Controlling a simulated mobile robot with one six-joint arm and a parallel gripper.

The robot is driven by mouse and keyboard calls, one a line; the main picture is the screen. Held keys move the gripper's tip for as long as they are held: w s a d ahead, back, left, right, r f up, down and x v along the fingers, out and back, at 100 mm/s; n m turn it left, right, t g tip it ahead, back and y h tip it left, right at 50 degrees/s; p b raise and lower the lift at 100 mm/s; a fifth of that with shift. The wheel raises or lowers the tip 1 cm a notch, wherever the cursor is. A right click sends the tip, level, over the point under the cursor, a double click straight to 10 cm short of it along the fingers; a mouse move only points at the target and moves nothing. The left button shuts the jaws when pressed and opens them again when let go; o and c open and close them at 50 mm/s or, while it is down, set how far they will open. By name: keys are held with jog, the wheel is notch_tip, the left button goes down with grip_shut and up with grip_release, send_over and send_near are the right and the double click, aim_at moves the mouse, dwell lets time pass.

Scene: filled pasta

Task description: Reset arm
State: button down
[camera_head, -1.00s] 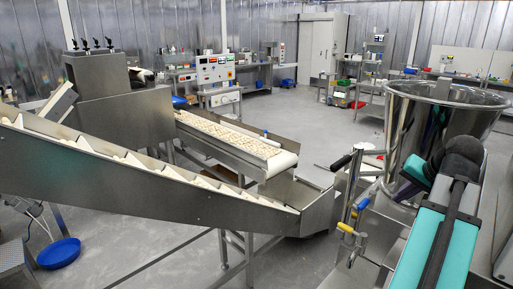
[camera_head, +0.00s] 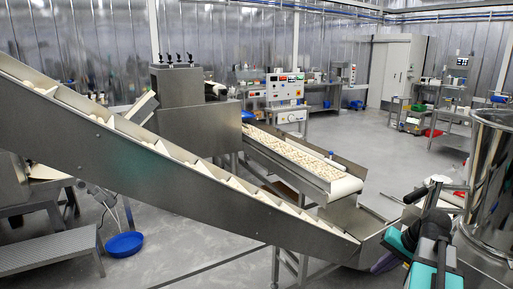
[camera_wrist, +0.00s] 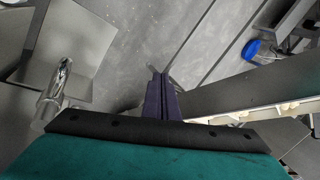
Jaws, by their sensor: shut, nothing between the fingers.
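My gripper shows in the wrist view (camera_wrist: 160,78) as two dark purple fingers pressed together, shut and empty, over the grey floor. In the head view, my gripper (camera_head: 384,263) is a small purple shape at the lower right. It is beside the low end of the inclined steel conveyor (camera_head: 170,180) and partly hidden behind my teal and black arm. Whether it touches the conveyor cannot be told.
The conveyor with pale pasta pieces (camera_wrist: 290,105) lies right of my fingers in the wrist view. A blue tub (camera_head: 124,245) is on the floor. A flat pasta belt (camera_head: 300,160) stands behind. A steel hopper (camera_head: 490,180) is close at right.

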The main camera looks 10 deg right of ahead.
jog(key=s+a+f+n+g+y, duration=0.1)
jog(key=s+a+f+n+g, duration=0.15)
jog(key=a+f, duration=1.1)
jog(key=s+a+f+n+g+y, duration=0.15)
jog(key=a+f+g, duration=0.25)
jog(key=a+f, duration=0.9)
jog(key=s+a+f+n+g+h+b, duration=0.1)
jog(key=s+a+f, duration=0.3)
jog(key=s+f, duration=0.25)
jog(key=s+a+f+n+g+h, duration=0.1)
jog(key=s+a+f+g+h, duration=0.1)
jog(key=s+a+f, duration=0.4)
jog(key=s+d+f+n+h, duration=0.2)
jog(key=s+d+f, duration=0.1)
jog(key=s+f, duration=0.4)
notch_tip(320, 180, down, 2)
jog(key=shift+s+d+f+n, duration=0.1)
jog(key=shift+s+d+n, duration=0.15)
jog(key=shift+n, duration=0.15)
